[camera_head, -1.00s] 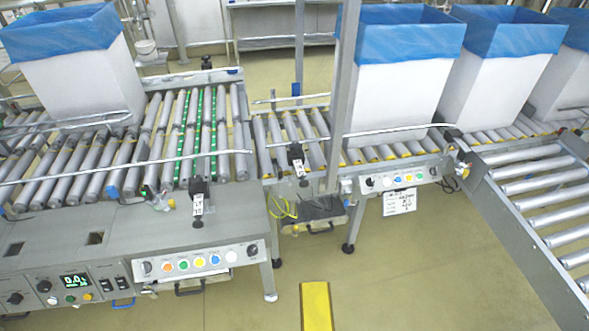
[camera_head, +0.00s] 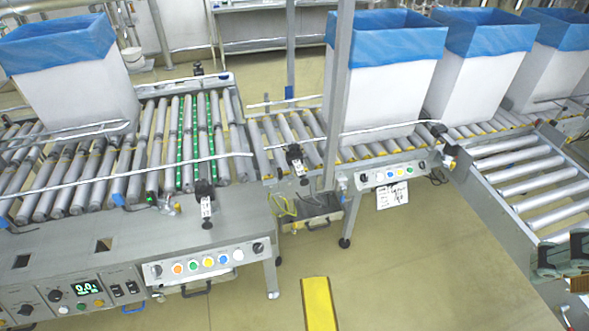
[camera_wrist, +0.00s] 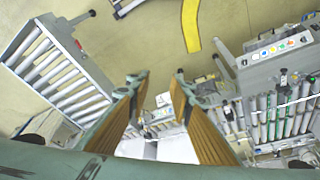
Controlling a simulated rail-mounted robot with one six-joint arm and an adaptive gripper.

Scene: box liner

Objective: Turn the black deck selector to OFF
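Black selector knobs sit on several panels, and I cannot tell from labels which is the deck selector. The button box on the left deck has a black knob at its left end (camera_head: 156,270) and another black knob at its right end (camera_head: 258,247). The display panel below has a black knob (camera_head: 54,296) beside its screen. The farther button box has a small dark knob (camera_head: 364,178). My gripper (camera_wrist: 159,77) is open and empty in the wrist view, its two fingers well apart. It is high above the floor, away from every knob.
White boxes with blue liners (camera_head: 385,90) stand on the roller conveyors. An upright grey post (camera_head: 338,100) rises by the middle conveyor. A roller ramp (camera_head: 520,170) is at right. Clear floor with a yellow strip (camera_head: 319,304) lies in front.

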